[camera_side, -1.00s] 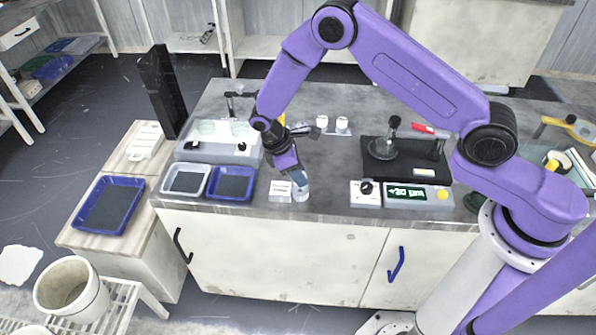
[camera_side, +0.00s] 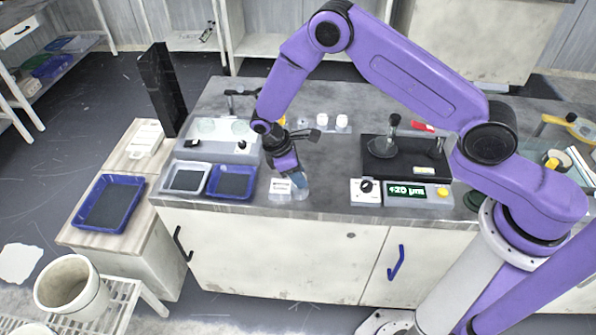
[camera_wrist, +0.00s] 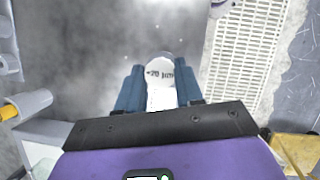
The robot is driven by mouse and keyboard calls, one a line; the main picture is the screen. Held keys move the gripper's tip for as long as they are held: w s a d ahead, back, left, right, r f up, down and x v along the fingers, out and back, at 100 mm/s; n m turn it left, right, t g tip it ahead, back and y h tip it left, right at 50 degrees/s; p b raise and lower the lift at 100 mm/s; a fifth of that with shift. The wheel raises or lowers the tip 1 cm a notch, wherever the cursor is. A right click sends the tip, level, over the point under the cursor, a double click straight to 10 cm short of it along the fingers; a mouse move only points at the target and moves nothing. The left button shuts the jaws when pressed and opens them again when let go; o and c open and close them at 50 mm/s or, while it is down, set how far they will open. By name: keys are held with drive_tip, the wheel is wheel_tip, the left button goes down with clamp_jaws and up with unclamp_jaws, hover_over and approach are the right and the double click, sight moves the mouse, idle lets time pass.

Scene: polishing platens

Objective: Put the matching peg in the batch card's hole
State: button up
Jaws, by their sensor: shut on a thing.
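My gripper (camera_side: 299,183) is low over the front edge of the bench, its blue fingers pointing down. In the wrist view, the fingers (camera_wrist: 160,88) are shut on a white peg (camera_wrist: 160,98). Its round top carries a "20 µm" mark; the sign before it is hard to read.
A blue tray (camera_side: 232,182) and a grey tray (camera_side: 186,179) are to the left. The bench between gripper and gauge is clear.

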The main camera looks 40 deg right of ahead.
drive_tip(key=shift+f, duration=0.95)
drive_tip(key=o, duration=1.1)
drive_tip(key=v, duration=1.7)
drive_tip(key=shift+r, duration=0.2)
